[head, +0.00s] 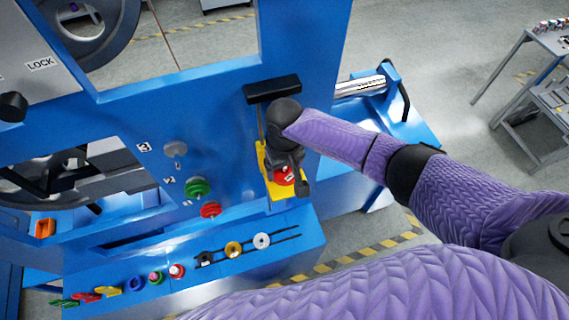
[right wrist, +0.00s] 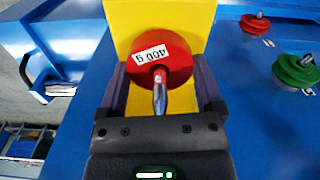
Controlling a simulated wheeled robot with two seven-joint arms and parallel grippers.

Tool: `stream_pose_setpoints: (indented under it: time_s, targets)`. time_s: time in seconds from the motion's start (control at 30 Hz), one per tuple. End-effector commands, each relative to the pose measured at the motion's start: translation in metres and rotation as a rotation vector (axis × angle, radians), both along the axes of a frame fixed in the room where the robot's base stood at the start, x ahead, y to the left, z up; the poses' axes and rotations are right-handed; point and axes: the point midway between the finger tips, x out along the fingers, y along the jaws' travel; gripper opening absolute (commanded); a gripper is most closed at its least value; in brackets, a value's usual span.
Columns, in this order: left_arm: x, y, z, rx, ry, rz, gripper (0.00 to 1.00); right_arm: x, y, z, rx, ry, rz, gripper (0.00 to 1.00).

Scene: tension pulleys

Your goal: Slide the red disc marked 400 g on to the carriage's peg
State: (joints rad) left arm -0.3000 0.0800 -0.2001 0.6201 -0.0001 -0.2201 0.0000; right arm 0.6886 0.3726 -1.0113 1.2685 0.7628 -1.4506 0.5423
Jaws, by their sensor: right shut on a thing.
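The red disc marked 400 g (right wrist: 165,58) shows in the right wrist view, in front of the yellow carriage (right wrist: 118,22). My right gripper (right wrist: 160,72) is shut on it, one finger at each side. The metal peg (right wrist: 160,97) sticks out of the disc's middle toward my wrist, so the disc appears to be around the peg. Whether its back touches the carriage I cannot tell. In the head view the disc (head: 284,177) is partly hidden by my gripper, against the yellow carriage (head: 281,195). My left gripper is not in view.
On the blue panel, a green disc (head: 199,188), a red disc (head: 210,210) and a grey disc (head: 175,149) are on pegs left of the carriage. A black bar (head: 272,89) is above it. Several small coloured parts line the lower blue ledge (head: 230,277).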

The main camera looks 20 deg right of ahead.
Motion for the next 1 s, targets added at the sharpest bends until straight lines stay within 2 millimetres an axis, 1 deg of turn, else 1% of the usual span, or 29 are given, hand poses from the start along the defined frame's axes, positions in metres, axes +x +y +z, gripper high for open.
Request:
stream_pose_setpoints:
  time_s: [0.13, 0.83, 0.87, 0.9, 0.93, 1.0]
  targets:
    - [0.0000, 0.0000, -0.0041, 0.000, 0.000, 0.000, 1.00, 0.0002, 0.0003, -0.0059, 0.000, -0.001, 0.000, 0.00]
    - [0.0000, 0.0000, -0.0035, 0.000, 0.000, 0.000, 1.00, -0.0016, 0.0002, -0.0102, -0.001, 0.005, 0.001, 0.00]
    - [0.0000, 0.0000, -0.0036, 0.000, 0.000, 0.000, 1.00, -0.0018, 0.0002, -0.0103, -0.001, 0.005, 0.001, 0.87]
    - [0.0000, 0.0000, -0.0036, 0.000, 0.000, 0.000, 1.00, -0.0019, 0.0002, -0.0105, -0.001, 0.006, 0.001, 0.95]
    - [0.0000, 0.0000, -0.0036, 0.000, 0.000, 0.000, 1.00, -0.0020, 0.0001, -0.0106, -0.001, 0.006, 0.001, 1.00]
    - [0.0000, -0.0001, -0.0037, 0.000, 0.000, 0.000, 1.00, -0.0023, 0.0001, -0.0109, -0.001, 0.007, 0.001, 1.00]
